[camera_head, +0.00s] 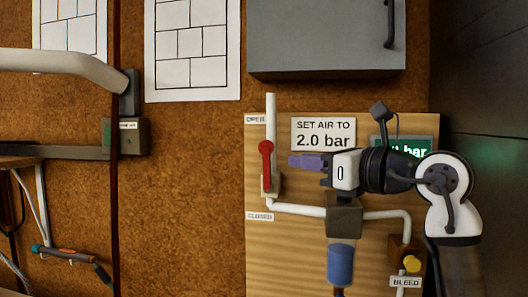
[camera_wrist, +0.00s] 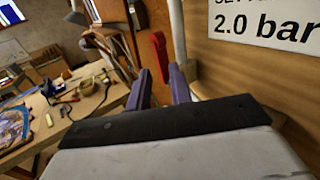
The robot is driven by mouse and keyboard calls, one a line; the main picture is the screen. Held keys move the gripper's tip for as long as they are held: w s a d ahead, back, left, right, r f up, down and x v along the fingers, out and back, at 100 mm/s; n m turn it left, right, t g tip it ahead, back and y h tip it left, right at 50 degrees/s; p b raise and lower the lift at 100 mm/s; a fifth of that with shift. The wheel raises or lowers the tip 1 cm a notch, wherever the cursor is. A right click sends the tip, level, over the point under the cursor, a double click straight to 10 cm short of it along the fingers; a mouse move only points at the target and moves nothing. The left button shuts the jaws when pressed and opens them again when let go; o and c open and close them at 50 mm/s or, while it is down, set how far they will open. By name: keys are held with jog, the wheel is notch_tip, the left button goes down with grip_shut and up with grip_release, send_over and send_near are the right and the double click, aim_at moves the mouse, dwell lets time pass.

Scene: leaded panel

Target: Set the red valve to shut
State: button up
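The red valve (camera_head: 266,160) has a lever standing upright on a white vertical pipe, pointing toward the upper label, which seems to read OPEN (camera_head: 256,119). A CLOSED label (camera_head: 260,216) sits below it. My gripper (camera_head: 292,160) is right of the lever at about its height, with purple fingers pointing left at it and a small gap between. In the wrist view the red lever (camera_wrist: 160,55) shows beyond and between the two parted fingertips (camera_wrist: 159,70). The gripper is open and empty.
A wooden panel (camera_head: 290,270) carries a SET AIR TO 2.0 bar sign (camera_head: 323,133), a blue bowl (camera_head: 340,265) and a yellow bleed knob (camera_head: 411,263). My arm partly hides a green display (camera_head: 420,147). A grey cabinet (camera_head: 325,35) hangs above. A cluttered workbench (camera_wrist: 85,115) lies beyond.

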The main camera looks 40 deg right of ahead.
aim_at(269, 156)
jog(key=w+p, duration=0.1)
jog(key=w, duration=0.2)
jog(key=w+p, duration=0.1)
jog(key=w, duration=0.3)
jog(key=w+a, duration=0.1)
jog(key=w, duration=0.2)
jog(key=shift+w+a+p, duration=0.1)
jog(key=shift+w+p, duration=0.05)
jog(key=shift+p, duration=0.25)
grip_shut()
